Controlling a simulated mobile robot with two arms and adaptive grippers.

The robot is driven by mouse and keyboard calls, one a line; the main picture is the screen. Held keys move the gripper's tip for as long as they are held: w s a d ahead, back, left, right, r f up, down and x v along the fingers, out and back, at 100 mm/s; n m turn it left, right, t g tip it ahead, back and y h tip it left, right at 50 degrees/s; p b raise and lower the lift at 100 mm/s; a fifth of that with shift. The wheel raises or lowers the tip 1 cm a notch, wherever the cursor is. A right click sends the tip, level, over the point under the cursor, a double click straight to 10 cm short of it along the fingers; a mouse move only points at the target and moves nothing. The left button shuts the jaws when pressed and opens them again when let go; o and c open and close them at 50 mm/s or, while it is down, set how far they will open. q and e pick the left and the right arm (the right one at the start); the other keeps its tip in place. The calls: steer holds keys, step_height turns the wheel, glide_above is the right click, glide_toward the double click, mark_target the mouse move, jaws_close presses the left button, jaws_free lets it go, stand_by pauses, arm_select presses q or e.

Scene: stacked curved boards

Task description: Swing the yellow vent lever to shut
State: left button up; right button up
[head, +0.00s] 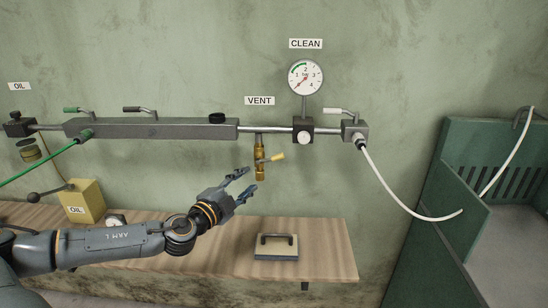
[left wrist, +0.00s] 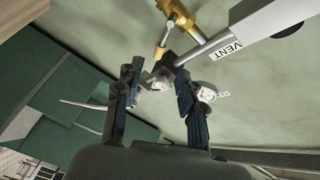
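The yellow vent lever (head: 277,157) sticks out to the right, roughly level, from a brass valve (head: 260,168) hanging under the pipe below the VENT label. In the left wrist view the brass valve (left wrist: 182,14) is at the top, with the lever's pale yellow grip (left wrist: 159,53) pointing down the picture. My left gripper (head: 247,182) is open and empty, just below the valve in the head view, fingers pointing up and right. In the left wrist view my left gripper (left wrist: 157,78) has its fingers spread, with the grip beyond their tips. I see no contact. My right gripper is out of view.
A grey manifold (head: 150,128) with other levers runs along the wall. A dial gauge (head: 305,77) and a white hose (head: 392,190) are to the right. Below is a wooden bench (head: 325,262) with a handled block (head: 277,246). A green bin (head: 470,250) stands at right.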

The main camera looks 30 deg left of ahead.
mark_target(272, 159)
arm_select(q)
steer(key=w+p, duration=0.1)
steer(key=w, duration=0.3)
steer(key=w+p, duration=0.1)
steer(key=w, duration=0.3)
steer(key=w+p, duration=0.2)
steer(key=w, duration=0.2)
steer(key=shift+w+a+r, duration=0.2)
steer(key=shift+w+r, duration=0.1)
steer(key=shift+r, duration=0.1)
steer(key=shift+w+f, duration=0.1)
steer(key=shift+w, duration=0.6)
jaws_close()
